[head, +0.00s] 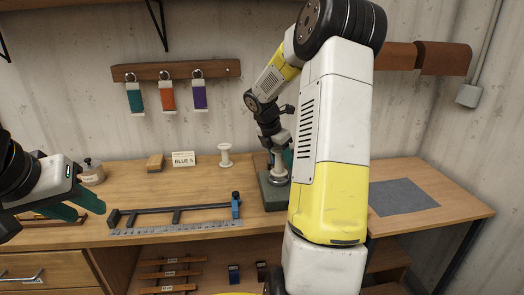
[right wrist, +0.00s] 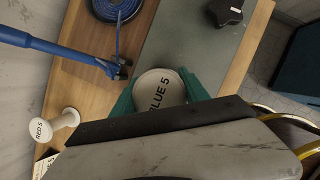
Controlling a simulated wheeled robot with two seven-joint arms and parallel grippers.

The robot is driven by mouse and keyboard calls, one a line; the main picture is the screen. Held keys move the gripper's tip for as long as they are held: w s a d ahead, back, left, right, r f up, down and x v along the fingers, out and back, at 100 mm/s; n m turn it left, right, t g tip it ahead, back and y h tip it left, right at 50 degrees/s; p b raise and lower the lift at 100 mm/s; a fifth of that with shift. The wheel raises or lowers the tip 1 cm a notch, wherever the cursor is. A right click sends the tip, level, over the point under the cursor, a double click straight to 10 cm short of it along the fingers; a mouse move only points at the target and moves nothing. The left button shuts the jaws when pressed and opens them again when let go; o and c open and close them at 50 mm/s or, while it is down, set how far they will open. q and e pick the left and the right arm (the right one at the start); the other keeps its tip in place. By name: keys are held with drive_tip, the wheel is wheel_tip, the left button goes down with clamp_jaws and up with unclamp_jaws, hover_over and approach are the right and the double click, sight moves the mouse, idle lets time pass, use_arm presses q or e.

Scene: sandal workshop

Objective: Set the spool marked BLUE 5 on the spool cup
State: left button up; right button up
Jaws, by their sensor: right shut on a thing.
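The white spool marked BLUE 5 (right wrist: 158,93) is between the green fingers of my right gripper (right wrist: 160,98) in the right wrist view, its lettered end facing the camera. In the head view my right gripper (head: 281,160) points down over a dark green base plate (head: 270,197). A pale round piece (head: 278,178) shows under the fingers; I cannot tell whether it is the spool or the cup. The spool cup is otherwise not clearly visible, and contact between it and the spool cannot be seen. My left gripper (head: 65,202) is open and empty above the bench's left side.
Another white spool (head: 225,155), marked RED 5 in the wrist view (right wrist: 54,125), stands left of the plate, near a BLUE 5 card (head: 183,158). A dark frame with a blue clamp (head: 236,204) lies in front. A grey mat (head: 402,196) lies clear at right.

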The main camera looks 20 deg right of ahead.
drive_tip(key=shift+f, duration=0.75)
drive_tip(key=shift+f, duration=0.55)
idle(0.9)
drive_tip(key=o, duration=1.1)
drive_tip(key=shift+c, duration=0.2)
drive_tip(key=shift+v, duration=5.5)
